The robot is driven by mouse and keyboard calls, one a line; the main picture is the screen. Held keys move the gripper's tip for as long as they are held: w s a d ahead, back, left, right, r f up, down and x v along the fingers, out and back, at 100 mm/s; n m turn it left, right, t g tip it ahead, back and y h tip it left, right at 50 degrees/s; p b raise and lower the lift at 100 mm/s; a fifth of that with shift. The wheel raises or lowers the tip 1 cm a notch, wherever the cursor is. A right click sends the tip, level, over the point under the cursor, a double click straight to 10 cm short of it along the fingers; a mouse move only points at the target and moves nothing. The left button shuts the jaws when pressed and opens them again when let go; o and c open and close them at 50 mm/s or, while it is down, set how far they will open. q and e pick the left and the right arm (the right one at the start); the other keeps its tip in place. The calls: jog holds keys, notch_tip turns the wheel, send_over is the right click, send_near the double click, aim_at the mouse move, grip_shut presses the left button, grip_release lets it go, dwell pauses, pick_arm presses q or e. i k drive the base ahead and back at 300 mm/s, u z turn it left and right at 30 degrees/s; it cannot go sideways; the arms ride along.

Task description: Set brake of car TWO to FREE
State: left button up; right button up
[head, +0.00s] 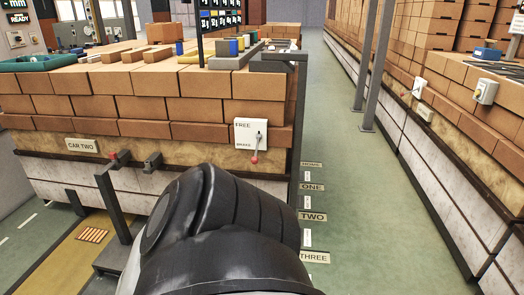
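Car TWO, marked by its name plate (82,145), is a brick-laden car at the left and middle. On its side near the right corner is a white brake panel (243,128), lettered FREE at the top and BRAKE at the bottom. The brake lever (257,146) with a red knob (254,159) hangs down at the panel's right side, with the knob near the BRAKE lettering. A large dark arm link of mine fills the lower middle, below the panel. Neither of my grippers shows.
Another brick stack with white lever boxes (486,92) runs along the right. Grey posts (366,60) stand in the aisle. A red-topped bracket (116,158) juts from the car.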

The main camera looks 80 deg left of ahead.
aim_at(254, 159)
jog(key=u, duration=2.15)
jog(key=i, duration=1.6)
jog(key=u, duration=0.95)
jog(key=i, duration=0.45)
jog(key=u, duration=0.4)
